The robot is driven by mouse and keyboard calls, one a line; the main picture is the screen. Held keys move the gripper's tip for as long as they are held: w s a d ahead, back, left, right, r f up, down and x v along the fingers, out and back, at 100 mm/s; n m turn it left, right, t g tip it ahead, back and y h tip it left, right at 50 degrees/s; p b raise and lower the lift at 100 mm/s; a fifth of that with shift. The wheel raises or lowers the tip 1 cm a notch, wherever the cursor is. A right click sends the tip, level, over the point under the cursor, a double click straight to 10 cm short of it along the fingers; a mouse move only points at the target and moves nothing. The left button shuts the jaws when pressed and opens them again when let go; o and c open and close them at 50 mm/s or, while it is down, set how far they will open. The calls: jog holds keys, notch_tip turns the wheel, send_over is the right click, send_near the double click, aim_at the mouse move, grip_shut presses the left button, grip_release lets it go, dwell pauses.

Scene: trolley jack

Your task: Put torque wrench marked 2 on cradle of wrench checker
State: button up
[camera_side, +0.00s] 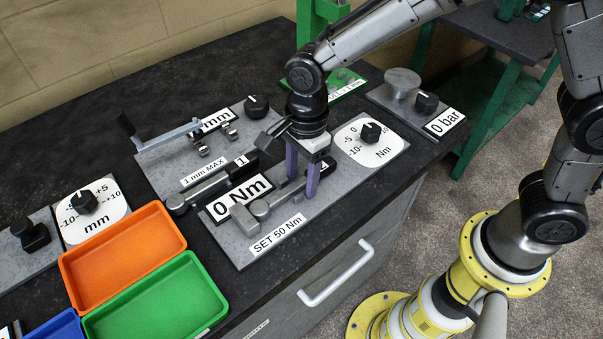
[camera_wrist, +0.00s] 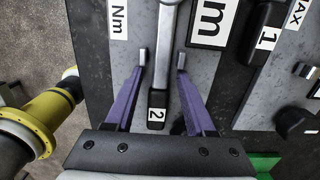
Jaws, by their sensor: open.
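The torque wrench marked 2 (camera_wrist: 157,108) has a black handle and a grey shaft. In the side view it lies along the wrench checker plate (camera_side: 290,228), its grey head end (camera_side: 258,209) beside a grey block (camera_side: 242,217) at the plate's left end. How the cradle meets the wrench is not clear.
The torque wrench marked 1 (camera_side: 210,188) lies close behind the 0 Nm display (camera_side: 238,197). A dial (camera_side: 369,134) is to the right of my gripper. Orange (camera_side: 120,255) and green (camera_side: 160,300) trays stand front left.

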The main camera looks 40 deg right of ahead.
aim_at(305, 178)
notch_tip(305, 178, up, 12)
jog(key=shift+d+r, duration=0.25)
jog(key=shift+d, duration=0.2)
jog(key=s+d+r+n+t, duration=0.2)
jog(key=s+d+n+t, duration=0.3)
jog(key=s+d+n, duration=1.2)
jog(key=d+n, duration=0.1)
jog(key=d, duration=0.2)
jog(key=shift+s+d+r+t+h, duration=0.15)
jog(key=shift+s+d+t+h, duration=0.15)
jog(key=shift+h, duration=0.1)
